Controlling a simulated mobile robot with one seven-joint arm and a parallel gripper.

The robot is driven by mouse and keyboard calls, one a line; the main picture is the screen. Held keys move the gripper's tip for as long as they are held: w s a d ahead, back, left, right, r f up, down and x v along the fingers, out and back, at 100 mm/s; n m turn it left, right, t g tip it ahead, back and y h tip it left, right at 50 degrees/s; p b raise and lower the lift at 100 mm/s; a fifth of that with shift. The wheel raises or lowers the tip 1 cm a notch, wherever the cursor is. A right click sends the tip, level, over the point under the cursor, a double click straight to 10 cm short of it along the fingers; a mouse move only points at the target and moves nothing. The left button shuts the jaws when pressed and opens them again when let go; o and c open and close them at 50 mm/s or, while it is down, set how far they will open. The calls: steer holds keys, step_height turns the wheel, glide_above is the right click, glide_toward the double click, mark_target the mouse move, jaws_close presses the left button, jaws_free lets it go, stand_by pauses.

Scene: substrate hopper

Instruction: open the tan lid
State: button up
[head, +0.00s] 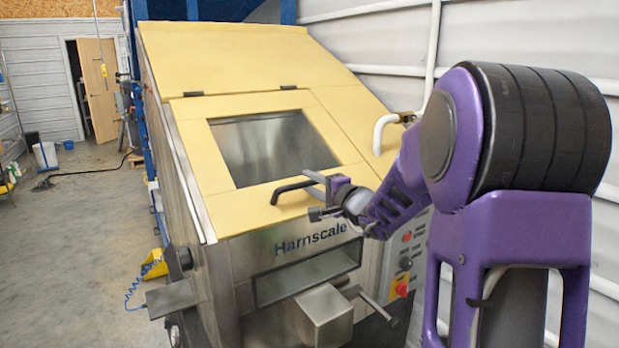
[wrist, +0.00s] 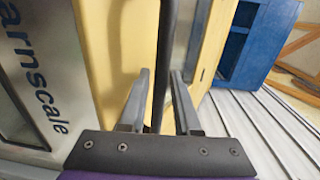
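The tan lid (head: 238,206) has a large window (head: 270,148) and lies shut on the sloped front of the steel hopper, with two dark hinges along its upper edge. Its black bar handle (head: 287,189) is at the lower edge. My gripper (head: 307,193) is at the right part of this handle. In the wrist view the handle (wrist: 168,35) runs between the two grey fingers of my gripper (wrist: 160,73), which stand apart with gaps beside it. Part of the lid (wrist: 108,50) shows there too. The handle's right end is hidden by my gripper in the head view.
Below the lid, the steel front (head: 245,262) carries a slot and a protruding box (head: 325,315). A white curved handle (head: 384,130) is right of the lid. A control panel (head: 405,250) is at the lower right. The floor (head: 75,240) at left is largely clear.

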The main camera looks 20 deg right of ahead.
steer(key=shift+w, duration=0.1)
jaws_close()
stand_by(1.5)
